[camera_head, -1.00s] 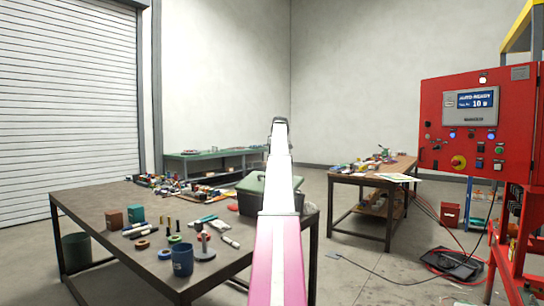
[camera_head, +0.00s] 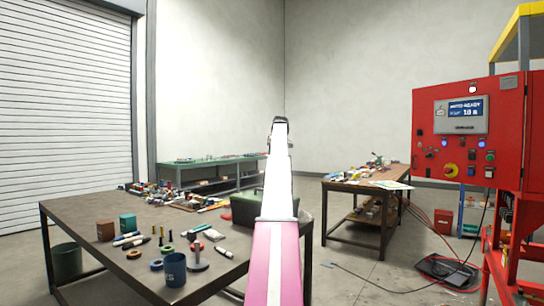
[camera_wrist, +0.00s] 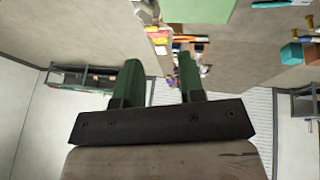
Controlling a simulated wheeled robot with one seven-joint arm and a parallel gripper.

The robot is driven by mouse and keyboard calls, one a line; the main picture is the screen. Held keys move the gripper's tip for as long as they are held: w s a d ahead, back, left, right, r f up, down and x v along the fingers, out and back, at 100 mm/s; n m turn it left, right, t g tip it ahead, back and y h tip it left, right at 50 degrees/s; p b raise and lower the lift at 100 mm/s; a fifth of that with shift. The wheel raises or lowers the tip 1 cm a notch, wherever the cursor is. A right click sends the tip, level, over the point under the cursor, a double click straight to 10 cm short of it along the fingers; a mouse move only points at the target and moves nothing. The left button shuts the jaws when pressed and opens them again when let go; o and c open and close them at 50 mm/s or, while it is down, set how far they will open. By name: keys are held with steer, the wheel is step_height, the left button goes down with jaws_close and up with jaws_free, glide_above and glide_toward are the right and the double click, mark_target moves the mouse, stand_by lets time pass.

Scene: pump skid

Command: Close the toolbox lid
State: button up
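The green toolbox (camera_head: 243,210) stands at the right end of the near workbench in the head view. My arm covers much of it, so I cannot tell how far its lid is open. In the wrist view, a pale green flat surface (camera_wrist: 205,8) at the top edge may be part of the toolbox; it is cut off by the frame. My gripper (camera_wrist: 160,66) shows two dark green fingers spread apart with nothing between them. It is apart from the green surface.
The near workbench (camera_head: 85,213) carries a blue cup (camera_head: 175,270), small brown and teal boxes, tape rolls and hand tools. A second bench (camera_head: 340,187) stands at right. A red control panel (camera_head: 468,140) is farther right. Floor between is mostly clear, with cables.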

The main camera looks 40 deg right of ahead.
steer(key=d+r, duration=0.1)
steer(key=s+d+r, duration=0.1)
steer(key=r, duration=0.1)
steer(key=shift+d+r, duration=0.15)
steer(key=shift+r, duration=0.05)
stand_by(0.3)
stand_by(0.4)
steer(key=v, duration=1)
steer(key=shift+r, duration=0.3)
steer(key=shift+s, duration=0.1)
